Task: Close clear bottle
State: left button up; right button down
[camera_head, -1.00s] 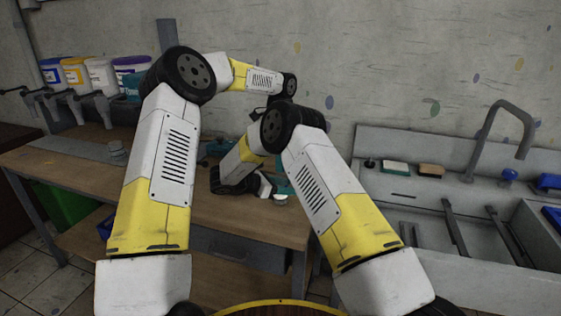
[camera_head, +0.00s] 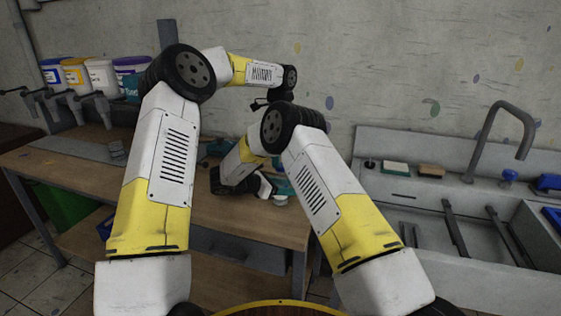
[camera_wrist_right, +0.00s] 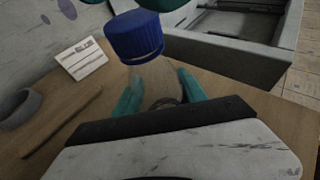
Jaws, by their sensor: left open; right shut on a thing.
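A blue ribbed cap (camera_wrist_right: 133,38) shows upright in the right wrist view. Teal fingertips of my left gripper (camera_wrist_right: 128,5) are open at the top edge, around or just above the cap. My right gripper (camera_wrist_right: 160,88) is shut on the clear bottle (camera_wrist_right: 150,82), which is barely visible between its teal fingers, below the cap. I cannot tell whether the cap is seated on the bottle's neck. In the head view my left gripper (camera_head: 278,163) is mostly hidden behind my right arm, and my right gripper (camera_head: 283,187) is low over the workbench.
The wooden workbench (camera_head: 190,205) holds a white card (camera_wrist_right: 80,58) and a grey ring (camera_wrist_right: 20,108). Paint tubs (camera_head: 100,75) stand at the back left. A sink with a tap (camera_head: 505,130) is on the right. The bench front is fairly clear.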

pick_arm(q)
notch_tip(320, 180, up, 10)
jog(key=shift+f, duration=0.15)
pick_arm(e)
jog(key=c, duration=0.6)
grip_release()
jog(key=shift+a, duration=0.1)
jog(key=v, duration=0.7)
jog(key=shift+s+a+r, duration=0.2)
